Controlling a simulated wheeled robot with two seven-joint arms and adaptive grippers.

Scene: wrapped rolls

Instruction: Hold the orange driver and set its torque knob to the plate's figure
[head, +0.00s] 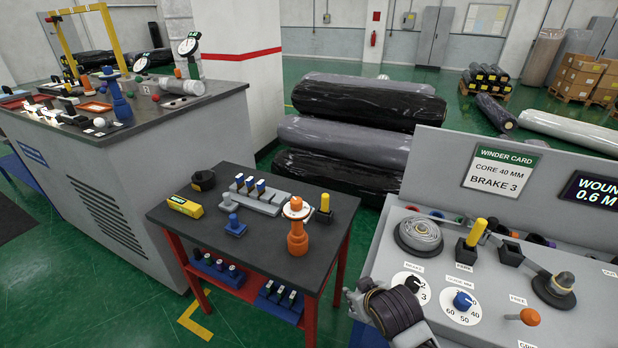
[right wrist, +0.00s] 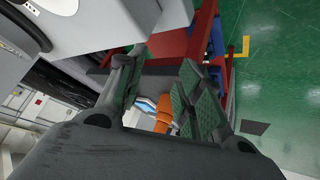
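The orange driver (head: 297,240) stands upright on the black-topped side table (head: 180,215). A white round dial with small marks sits at its top; its setting is too small to read. My right gripper (head: 362,296) is at the lower right of the head view, over the grey console's left edge and apart from the driver. In the right wrist view its two fingers (right wrist: 160,92) are spread, with nothing between the tips. An orange part (right wrist: 163,122), likely the driver, shows beyond the gap. No plate with a torque figure can be made out for certain. My left gripper is out of view.
A blue tool (head: 235,226), a grey block with blue-topped pieces (head: 255,195), a yellow box (head: 185,207) and a yellow-handled piece (head: 324,208) share the table. The grey console (head: 400,215) carries knobs and a card (head: 500,168) reading "BRAKE 3". The table's front is clear.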

